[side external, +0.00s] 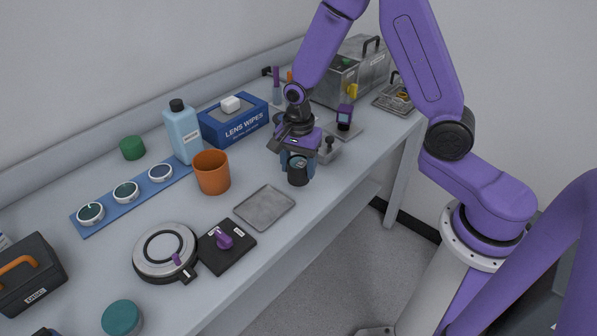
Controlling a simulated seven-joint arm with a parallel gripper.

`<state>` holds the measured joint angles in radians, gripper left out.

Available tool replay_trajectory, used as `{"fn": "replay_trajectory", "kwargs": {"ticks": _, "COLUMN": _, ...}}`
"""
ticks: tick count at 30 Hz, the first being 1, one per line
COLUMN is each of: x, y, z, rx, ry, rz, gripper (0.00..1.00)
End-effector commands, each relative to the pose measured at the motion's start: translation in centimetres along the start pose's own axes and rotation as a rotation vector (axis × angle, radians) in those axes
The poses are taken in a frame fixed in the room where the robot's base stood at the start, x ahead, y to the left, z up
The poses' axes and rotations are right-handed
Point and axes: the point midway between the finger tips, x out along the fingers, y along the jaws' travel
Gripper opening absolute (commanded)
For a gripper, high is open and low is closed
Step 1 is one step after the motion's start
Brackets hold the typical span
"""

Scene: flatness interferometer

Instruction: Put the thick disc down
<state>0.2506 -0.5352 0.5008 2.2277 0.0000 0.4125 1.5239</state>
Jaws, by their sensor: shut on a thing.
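My gripper (297,158) is over the middle of the bench, pointing down, with its fingers shut. A dark, round, thick piece (298,175) shows at the fingertips; it appears to be the thick disc. The fingers partly hide it, and I cannot tell whether its underside touches the bench. A grey square tray (264,207) lies empty to the left and in front of my gripper.
A blue strip (104,211) holds three white-rimmed discs. An orange cup (211,172), a light blue bottle (183,135) and a lens wipes box (234,122) stand left of my gripper. A round instrument (150,266) and a black plate (240,252) lie in front. A grey block with a knob (329,152) is close right.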

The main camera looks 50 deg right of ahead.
Motion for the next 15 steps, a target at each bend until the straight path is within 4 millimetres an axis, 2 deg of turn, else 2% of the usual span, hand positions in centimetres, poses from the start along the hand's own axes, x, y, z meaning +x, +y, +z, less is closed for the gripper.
{"fn": "replay_trajectory", "kwargs": {"ticks": 9, "x": -4.6, "y": 3.6, "z": 0.8, "rx": -0.001, "ry": 0.0, "rz": -0.007, "gripper": 0.1}}
{"fn": "replay_trajectory", "kwargs": {"ticks": 15, "x": -6.7, "y": 6.2, "z": 1.4, "rx": -0.001, "ry": 0.0, "rz": -0.003, "gripper": 0.1}}
